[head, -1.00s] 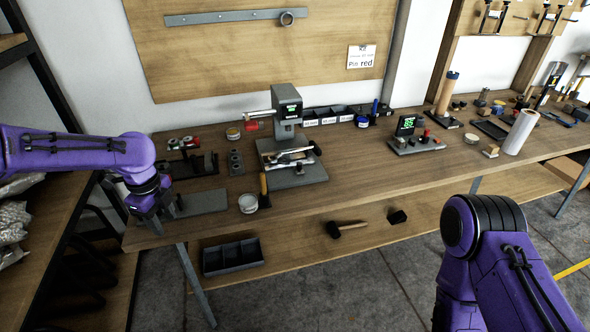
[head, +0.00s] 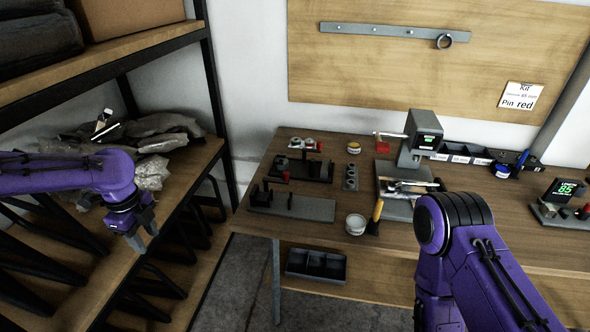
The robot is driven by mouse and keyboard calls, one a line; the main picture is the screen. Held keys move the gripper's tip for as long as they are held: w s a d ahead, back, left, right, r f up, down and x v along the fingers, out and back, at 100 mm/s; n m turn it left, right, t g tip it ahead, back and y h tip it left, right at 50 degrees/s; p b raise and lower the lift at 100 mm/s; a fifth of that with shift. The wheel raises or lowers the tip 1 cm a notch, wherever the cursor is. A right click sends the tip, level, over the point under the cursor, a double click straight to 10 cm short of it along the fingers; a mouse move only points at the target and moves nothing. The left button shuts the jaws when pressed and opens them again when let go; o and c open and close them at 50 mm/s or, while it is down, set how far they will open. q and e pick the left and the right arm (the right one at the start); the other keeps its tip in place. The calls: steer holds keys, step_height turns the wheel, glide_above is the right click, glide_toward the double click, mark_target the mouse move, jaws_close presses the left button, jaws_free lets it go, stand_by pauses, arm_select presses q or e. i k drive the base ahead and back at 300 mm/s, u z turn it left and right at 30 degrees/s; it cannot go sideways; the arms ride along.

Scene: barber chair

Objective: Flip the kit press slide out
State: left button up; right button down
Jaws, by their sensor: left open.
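The kit press (head: 424,132) is a grey upright press with a small lit screen and a red-tipped lever on its left. It stands on the workbench right of centre. A pale metallic part, possibly its slide (head: 405,186), lies low at its front on the grey base; how far out it sits is hard to tell. My right arm covers part of the base's lower right. My left gripper (head: 142,243) is open and empty at the left, pointing down by the shelf edge, well away from the press. My right gripper is out of view.
A shelf rack with bags (head: 150,172) stands at left. The workbench (head: 310,240) holds dark fixtures (head: 300,168), a white tub (head: 355,223), a brush (head: 377,213) and a readout device (head: 562,190). A black bin (head: 316,264) sits below. A gap separates rack and bench.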

mark_target(411, 193)
steer(key=i, duration=0.45)
steer(key=z, duration=2.2)
steer(key=i, duration=0.5)
steer(key=u, duration=0.2)
